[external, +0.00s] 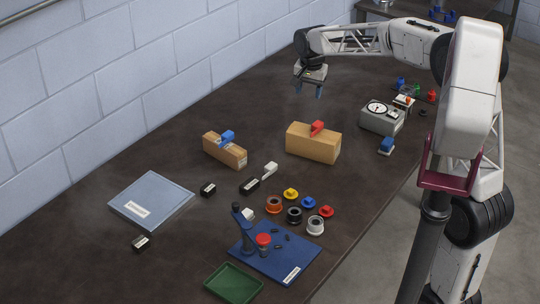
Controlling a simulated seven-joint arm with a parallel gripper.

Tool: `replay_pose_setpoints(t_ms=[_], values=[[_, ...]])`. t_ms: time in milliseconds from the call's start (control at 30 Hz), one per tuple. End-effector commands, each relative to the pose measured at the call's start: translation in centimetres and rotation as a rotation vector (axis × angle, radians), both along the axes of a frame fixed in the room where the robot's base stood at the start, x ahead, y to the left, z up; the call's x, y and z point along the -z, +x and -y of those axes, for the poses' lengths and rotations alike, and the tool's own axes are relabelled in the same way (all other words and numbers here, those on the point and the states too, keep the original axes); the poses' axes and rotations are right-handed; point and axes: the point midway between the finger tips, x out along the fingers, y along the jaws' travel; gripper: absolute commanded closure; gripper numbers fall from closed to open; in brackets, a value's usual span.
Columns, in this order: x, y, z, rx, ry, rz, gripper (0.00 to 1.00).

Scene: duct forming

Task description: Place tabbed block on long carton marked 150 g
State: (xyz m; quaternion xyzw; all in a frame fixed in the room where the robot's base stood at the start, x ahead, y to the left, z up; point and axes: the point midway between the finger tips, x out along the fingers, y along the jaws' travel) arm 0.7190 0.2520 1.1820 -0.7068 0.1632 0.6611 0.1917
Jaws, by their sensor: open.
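A narrow, long tan carton (235,158) lies left of the table's middle with a blue tabbed piece (227,136) on its top. A bulkier tan carton (313,147) stands to its right with a red tabbed piece (317,127) on top. A small white tabbed piece (270,169) lies on the table in front of the cartons. No 150 g mark is readable, so I cannot tell which carton or which tabbed piece the task names. My gripper (309,91) is open and empty, above the table's far part, behind and apart from both cartons.
Black labelled blocks (249,187) lie in front of the cartons. Coloured knobs and rings (291,194), a blue mat (293,262), a green tray (233,285) and a grey-blue panel (165,195) are nearer. The far-left table is clear.

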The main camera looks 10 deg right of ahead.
Motion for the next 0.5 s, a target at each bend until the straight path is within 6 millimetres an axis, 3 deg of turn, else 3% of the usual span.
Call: replay_pose_setpoints(t_ms=[33, 100, 500], values=[[-1.4, -1.3, 1.4, -0.011, 0.003, 0.017, 0.43], [-1.9, -2.9, 3.2, -0.034, 0.002, 0.025, 0.43], [-3.2, -12.7, 12.1, -0.158, -0.013, 0.067, 0.43]])
